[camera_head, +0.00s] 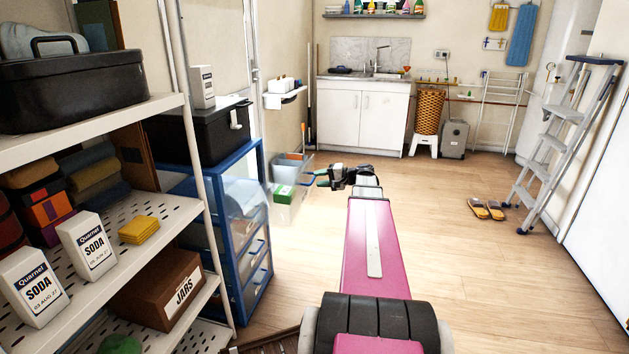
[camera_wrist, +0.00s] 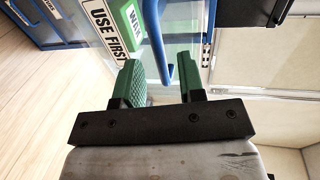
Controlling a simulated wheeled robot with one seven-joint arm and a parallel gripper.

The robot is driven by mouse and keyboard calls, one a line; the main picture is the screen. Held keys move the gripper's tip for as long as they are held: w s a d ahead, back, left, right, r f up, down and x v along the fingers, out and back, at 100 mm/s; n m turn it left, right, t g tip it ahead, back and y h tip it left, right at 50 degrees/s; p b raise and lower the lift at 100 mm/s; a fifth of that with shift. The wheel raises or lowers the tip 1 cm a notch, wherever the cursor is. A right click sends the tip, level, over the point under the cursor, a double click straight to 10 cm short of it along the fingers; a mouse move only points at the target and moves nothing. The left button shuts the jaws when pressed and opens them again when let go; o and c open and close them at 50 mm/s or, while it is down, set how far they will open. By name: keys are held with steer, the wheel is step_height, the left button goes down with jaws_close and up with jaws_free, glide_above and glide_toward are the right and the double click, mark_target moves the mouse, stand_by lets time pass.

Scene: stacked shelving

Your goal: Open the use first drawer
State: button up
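The drawer labelled USE FIRST shows its clear front and label (camera_wrist: 103,30) in the wrist view, with a green and white WAX box (camera_wrist: 131,22) behind the front. Its blue bar handle (camera_wrist: 157,45) runs down between my green fingertips. My gripper (camera_wrist: 162,82) is open, with a gap between the handle and each finger. In the head view my gripper (camera_head: 325,178) is beside a clear bin (camera_head: 288,212) holding a green and white box. This bin appears to be the drawer, standing out from the blue drawer unit (camera_head: 240,290); its join to the unit is unclear.
Lower drawers with blue handles (camera_head: 258,248) look shut. A black case (camera_head: 198,130) sits on the unit. White shelving (camera_head: 165,215) with soda boxes and a jars box stands at left. The wooden floor (camera_head: 480,270) is clear at right, up to slippers (camera_head: 487,209) and a stepladder (camera_head: 562,145).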

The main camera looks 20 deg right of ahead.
steer(key=v, duration=0.7)
steer(key=shift+s+d, duration=0.25)
steer(key=shift+d, duration=0.1)
